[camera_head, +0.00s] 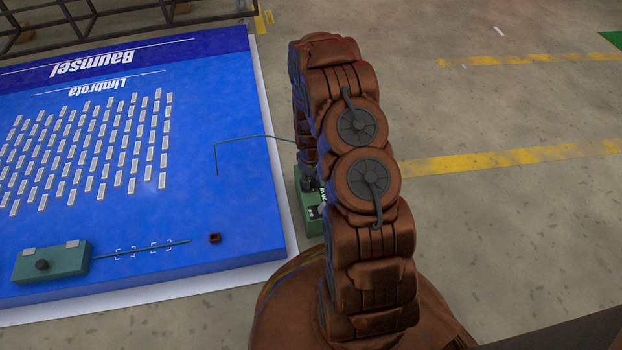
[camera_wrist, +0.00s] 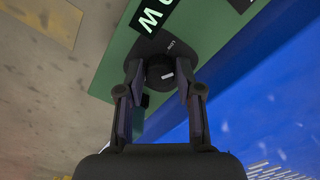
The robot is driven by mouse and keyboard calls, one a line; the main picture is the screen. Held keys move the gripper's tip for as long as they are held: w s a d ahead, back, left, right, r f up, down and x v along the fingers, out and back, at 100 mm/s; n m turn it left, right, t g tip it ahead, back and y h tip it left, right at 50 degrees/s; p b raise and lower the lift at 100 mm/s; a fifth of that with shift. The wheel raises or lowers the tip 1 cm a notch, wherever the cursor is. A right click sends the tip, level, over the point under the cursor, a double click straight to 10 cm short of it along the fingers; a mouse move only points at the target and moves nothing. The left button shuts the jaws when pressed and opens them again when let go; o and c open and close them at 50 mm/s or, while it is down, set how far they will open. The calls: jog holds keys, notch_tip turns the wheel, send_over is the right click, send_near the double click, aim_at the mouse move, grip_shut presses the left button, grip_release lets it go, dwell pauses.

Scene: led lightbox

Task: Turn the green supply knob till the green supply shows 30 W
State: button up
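The green supply (camera_head: 313,222) stands beside the right edge of the blue lightbox, mostly hidden behind my arm in the head view. In the wrist view its green face (camera_wrist: 113,62) fills the top middle. Its round black knob (camera_wrist: 160,72) carries a short pale mark. Above it a black display (camera_wrist: 146,20) shows a white "W"; the digits are cut off by the frame edge, so the wattage cannot be read. My gripper (camera_wrist: 161,84) is at the knob, one finger on each side, with narrow gaps seeming to show. Firm contact cannot be made out.
The blue lightbox (camera_head: 235,195) lies at left with rows of small white strips. A second green box (camera_head: 52,262) with a black knob sits on its front left. A thin green cable (camera_head: 245,138) arches toward the supply. Bare floor (camera_head: 500,220) is clear at right.

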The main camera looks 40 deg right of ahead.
grip_shut()
jog(key=shift+p, duration=0.35)
jog(key=shift+s+r+m+p, duration=0.1)
jog(key=shift+r+m+p, duration=0.1)
jog(key=shift+m+p, duration=0.9)
jog(key=m+p, duration=0.2)
jog(key=shift+m, duration=0.3)
jog(key=m, duration=0.2)
jog(key=m+p, duration=0.1)
jog(key=m, duration=0.2)
jog(key=shift+f+m, duration=0.2)
jog(key=shift+m, duration=0.1)
jog(key=m, duration=0.5)
jog(key=shift+m, duration=0.3)
